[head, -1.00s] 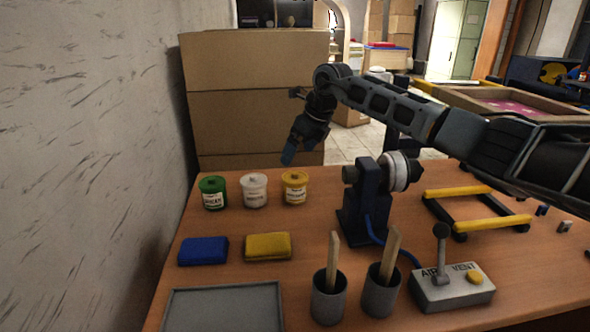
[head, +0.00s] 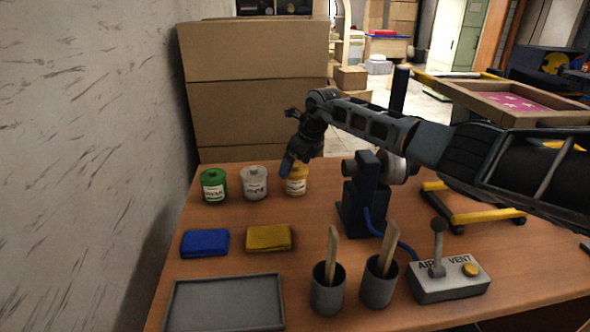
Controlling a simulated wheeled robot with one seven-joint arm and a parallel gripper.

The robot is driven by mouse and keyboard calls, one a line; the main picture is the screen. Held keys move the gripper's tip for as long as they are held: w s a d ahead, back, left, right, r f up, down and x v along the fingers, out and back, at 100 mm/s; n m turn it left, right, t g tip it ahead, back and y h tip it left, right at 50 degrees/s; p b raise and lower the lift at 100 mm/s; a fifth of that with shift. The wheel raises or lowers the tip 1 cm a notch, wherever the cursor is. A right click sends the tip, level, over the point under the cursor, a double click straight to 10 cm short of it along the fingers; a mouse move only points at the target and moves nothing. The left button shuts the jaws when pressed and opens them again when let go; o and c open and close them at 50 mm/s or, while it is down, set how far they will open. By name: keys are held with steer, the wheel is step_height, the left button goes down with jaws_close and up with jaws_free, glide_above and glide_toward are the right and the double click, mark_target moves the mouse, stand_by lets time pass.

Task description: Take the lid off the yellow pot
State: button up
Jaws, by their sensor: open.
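The yellow pot (head: 297,187) stands upright at the back of the wooden table, right of a white pot (head: 254,183) and a green pot (head: 213,186). Its front and label show, but its lid is mostly hidden behind my gripper. My gripper (head: 286,172) is open and points down at the top of the yellow pot, slightly to its left in the picture. I cannot tell whether the fingers touch the lid. The white and green pots have their lids on.
A blue cloth (head: 205,243) and a yellow cloth (head: 268,237) lie in front of the pots. A grey tray (head: 225,302) is at the front left. Two grey cups (head: 328,289) with wooden sticks and an air vent lever box (head: 448,279) stand to the right. Cardboard boxes (head: 255,90) rise behind.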

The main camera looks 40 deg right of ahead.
steer(key=shift+c, duration=0.2)
steer(key=c, duration=0.7)
steer(key=shift+c, duration=0.2)
steer(key=shift+r, duration=0.15)
